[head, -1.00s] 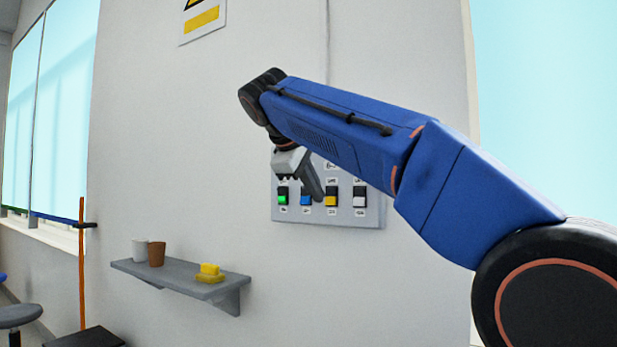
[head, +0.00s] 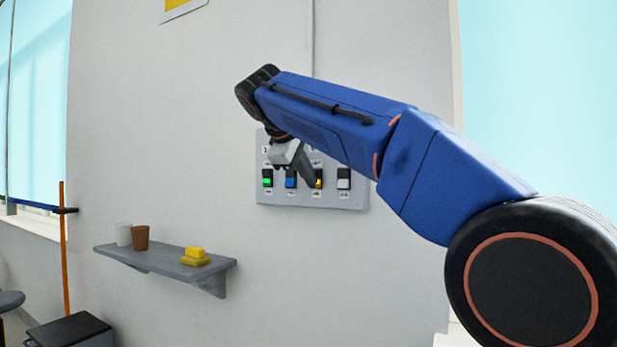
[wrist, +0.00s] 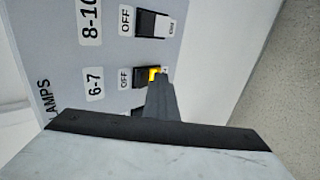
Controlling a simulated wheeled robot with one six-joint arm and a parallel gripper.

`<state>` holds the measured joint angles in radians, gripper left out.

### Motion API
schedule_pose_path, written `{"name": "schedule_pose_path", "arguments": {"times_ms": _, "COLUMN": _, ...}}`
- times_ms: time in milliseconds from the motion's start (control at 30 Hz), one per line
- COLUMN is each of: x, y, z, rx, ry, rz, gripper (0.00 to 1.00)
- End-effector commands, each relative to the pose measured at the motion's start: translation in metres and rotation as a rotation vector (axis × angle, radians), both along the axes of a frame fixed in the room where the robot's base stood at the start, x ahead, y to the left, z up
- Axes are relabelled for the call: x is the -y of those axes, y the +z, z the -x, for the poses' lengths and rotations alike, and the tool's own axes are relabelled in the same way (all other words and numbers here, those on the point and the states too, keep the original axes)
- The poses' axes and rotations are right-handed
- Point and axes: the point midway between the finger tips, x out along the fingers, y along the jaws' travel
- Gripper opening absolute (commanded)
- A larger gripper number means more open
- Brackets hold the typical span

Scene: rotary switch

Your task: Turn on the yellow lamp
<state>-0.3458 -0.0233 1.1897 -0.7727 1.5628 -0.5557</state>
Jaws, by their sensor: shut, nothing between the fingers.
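The switch panel (head: 352,196) is on the wall, with a row of rocker switches coloured green, blue, yellow and white. The yellow switch (head: 319,182) is third from the left, partly hidden by my gripper (head: 311,184). In the wrist view the yellow rocker (wrist: 154,73) shows beside an OFF label and the text 6-7. My gripper (wrist: 157,84) is shut and empty, its tip over the lower right edge of the yellow switch. I cannot tell whether it touches. No yellow lamp itself is visible.
The white switch (head: 344,179) is right of the yellow one; the blue switch (head: 291,179) and green switch (head: 267,178) are left. A wall shelf (head: 150,262) below left holds a white cup (head: 123,235), a brown cup (head: 140,238) and yellow blocks (head: 195,257).

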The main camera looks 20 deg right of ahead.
Motion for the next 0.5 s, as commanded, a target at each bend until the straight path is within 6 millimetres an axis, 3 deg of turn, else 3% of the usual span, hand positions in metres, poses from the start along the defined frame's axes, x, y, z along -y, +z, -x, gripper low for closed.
{"name": "schedule_pose_path", "arguments": {"times_ms": 500, "x": 0.0004, "y": 0.0093, "z": -0.0002, "rx": 0.000, "ry": 0.000, "rz": -0.002, "gripper": 0.00}}
